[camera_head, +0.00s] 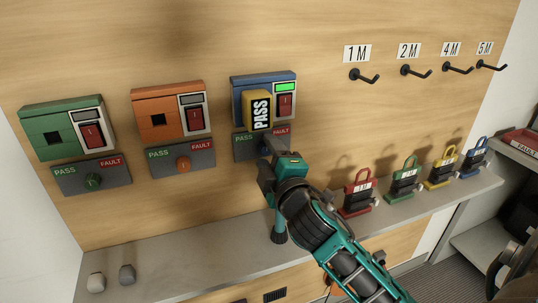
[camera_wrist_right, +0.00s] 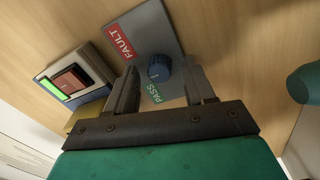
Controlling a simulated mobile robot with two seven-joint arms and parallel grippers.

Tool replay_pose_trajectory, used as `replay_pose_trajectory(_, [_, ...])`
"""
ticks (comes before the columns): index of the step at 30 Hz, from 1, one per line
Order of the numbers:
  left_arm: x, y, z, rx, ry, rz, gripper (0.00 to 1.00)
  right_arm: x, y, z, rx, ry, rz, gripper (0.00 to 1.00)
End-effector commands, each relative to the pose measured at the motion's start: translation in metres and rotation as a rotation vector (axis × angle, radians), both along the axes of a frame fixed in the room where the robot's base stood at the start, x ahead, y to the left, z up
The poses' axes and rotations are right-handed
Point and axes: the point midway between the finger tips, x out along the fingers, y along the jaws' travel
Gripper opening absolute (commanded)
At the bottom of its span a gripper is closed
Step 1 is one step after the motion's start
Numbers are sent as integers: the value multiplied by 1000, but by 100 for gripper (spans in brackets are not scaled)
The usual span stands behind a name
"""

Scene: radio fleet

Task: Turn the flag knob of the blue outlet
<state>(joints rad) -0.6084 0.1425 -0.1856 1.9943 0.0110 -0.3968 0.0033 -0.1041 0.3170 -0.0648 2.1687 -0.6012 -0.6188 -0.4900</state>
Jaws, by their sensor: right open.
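In the right wrist view the blue flag knob (camera_wrist_right: 159,68) stands on that plate, between the FAULT and PASS labels. My right gripper (camera_wrist_right: 163,80) is open, with one finger on each side of the knob and visible gaps. In the head view my right gripper (camera_head: 264,160) hides the knob. My left gripper is not in view.
The green outlet (camera_head: 48,132) and orange outlet (camera_head: 155,121) are to the left, each with a plate and knob below. Red (camera_head: 358,198), green, yellow and blue padlock-like items stand on the shelf at right.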

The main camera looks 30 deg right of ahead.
Motion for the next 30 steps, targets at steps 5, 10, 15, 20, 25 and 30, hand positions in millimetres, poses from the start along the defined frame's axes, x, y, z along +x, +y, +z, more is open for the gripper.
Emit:
replay_pose_trajectory(5, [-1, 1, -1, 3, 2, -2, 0, 0, 0, 0, 0, 0, 0, 54])
replay_pose_trajectory(10, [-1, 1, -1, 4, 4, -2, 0, 0, 0, 0, 0, 0, 1, 41])
replay_pose_trajectory(15, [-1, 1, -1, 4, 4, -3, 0, 0, 0, 0, 1, 0, 1, 25])
replay_pose_trajectory(20, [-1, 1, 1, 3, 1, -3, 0, 0, 0, 0, 1, 0, 0, 10])
replay_pose_trajectory(25, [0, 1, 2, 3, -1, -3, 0, 0, 0, 0, 1, 0, 0, 0])
replay_pose_trajectory(30, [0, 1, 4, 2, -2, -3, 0, 0, 0, 1, -14, 4, 1, 0])
